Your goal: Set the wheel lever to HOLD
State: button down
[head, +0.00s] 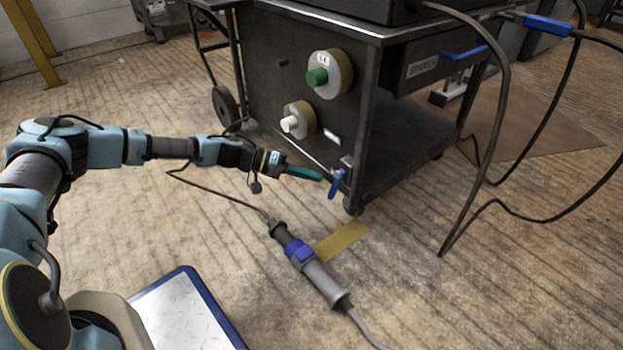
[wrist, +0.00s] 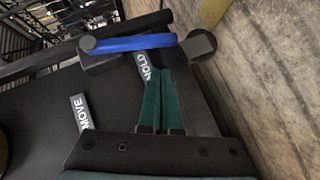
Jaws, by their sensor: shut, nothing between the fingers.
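The wheel lever (head: 337,184) is blue and sits low at the cart's near corner. In the wrist view the blue lever (wrist: 130,43) lies across the top, close to the end of the HOLD label (wrist: 144,67) and well apart from the MOVE label (wrist: 80,112). My gripper (head: 321,178) has teal fingers, shut together and empty, with the tips right beside the lever. In the wrist view my gripper (wrist: 158,72) is just below the blue bar, by the HOLD label. I cannot tell whether the tips touch the lever.
The dark cart (head: 300,125) carries a green-knobbed dial (head: 328,75) and a white-knobbed dial (head: 299,120). A grey cable connector (head: 308,264) lies on the floor near a yellow patch (head: 341,241). Black hoses (head: 500,110) hang at the right. Floor at the lower right is mostly clear.

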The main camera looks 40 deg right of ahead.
jog(key=w+f+p+v, duration=0.1)
jog(key=p+v, duration=0.2)
jog(key=v, duration=0.7)
jog(key=shift+w+f+p, duration=0.15)
jog(key=shift+p, duration=0.25)
jog(key=w+a+r+n+t+y+p, duration=0.2)
jog(key=a+r+t+y+p, duration=0.15)
jog(key=a+r, duration=0.8)
jog(key=w+a+r+n+t+y+p, duration=0.25)
jog(key=a+r+y+p, duration=0.4)
jog(key=a, duration=0.85)
jog(key=s+a+r+n+t+p, duration=0.1)
jog(key=s+a+r+n+t, duration=0.25)
jog(key=a+r, duration=0.5)
jog(key=s+a+r+n+t+p, duration=0.15)
jog(key=a+r+n, duration=0.25)
jog(key=a+r, duration=0.5)
notch_tip(320, 180, up, 39)
jog(key=p, duration=3.6)
jog(key=shift+s+d+t+p, duration=0.3)
jog(key=shift+s+d+p, duration=0.05)
jog(key=shift+d, duration=0.15)
